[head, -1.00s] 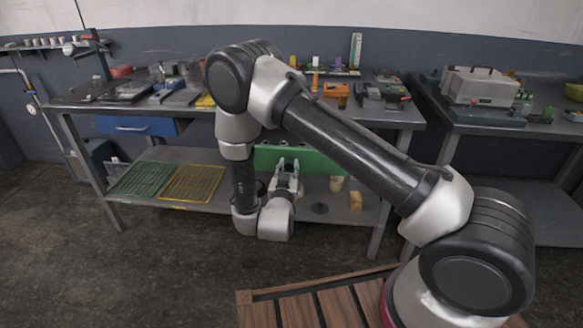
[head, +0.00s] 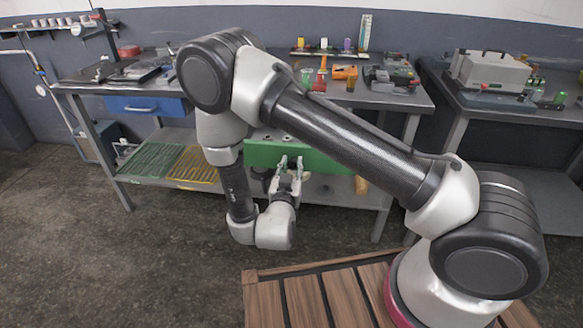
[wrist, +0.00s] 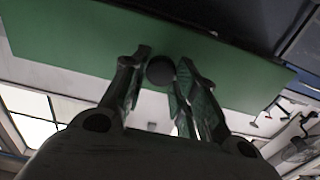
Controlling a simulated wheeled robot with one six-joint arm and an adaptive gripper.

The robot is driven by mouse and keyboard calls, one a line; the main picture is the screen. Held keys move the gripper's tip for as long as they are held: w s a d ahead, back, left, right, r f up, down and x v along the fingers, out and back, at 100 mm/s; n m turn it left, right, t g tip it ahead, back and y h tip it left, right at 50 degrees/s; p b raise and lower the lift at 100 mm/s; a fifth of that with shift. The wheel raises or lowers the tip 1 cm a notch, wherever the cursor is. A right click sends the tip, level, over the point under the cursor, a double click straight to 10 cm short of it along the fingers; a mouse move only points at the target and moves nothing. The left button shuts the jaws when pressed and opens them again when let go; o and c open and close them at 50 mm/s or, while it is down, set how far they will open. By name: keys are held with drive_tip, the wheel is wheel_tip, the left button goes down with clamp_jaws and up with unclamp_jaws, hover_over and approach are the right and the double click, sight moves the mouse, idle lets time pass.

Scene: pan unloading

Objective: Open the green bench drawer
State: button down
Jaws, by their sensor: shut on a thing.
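The green bench drawer (head: 325,160) is under the worktop of the middle bench, and its front stands out from the bench, so it is partly open. In the wrist view its green front (wrist: 70,40) spans the picture, with a dark round knob (wrist: 161,70) on it. My gripper (head: 287,163) is at the drawer front; in the wrist view its two fingers (wrist: 160,75) are on either side of the knob, shut on it.
A blue drawer (head: 146,106) is shut at the bench's left. The lower shelf holds a green rack (head: 152,160) and a yellow rack (head: 195,166). A second bench (head: 510,130) stands at the right. The floor in front is clear.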

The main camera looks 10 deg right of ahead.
drive_tip(key=c, duration=1.1)
unclamp_jaws()
drive_tip(key=shift+r, duration=0.1)
wheel_tip(320, 180, up, 10)
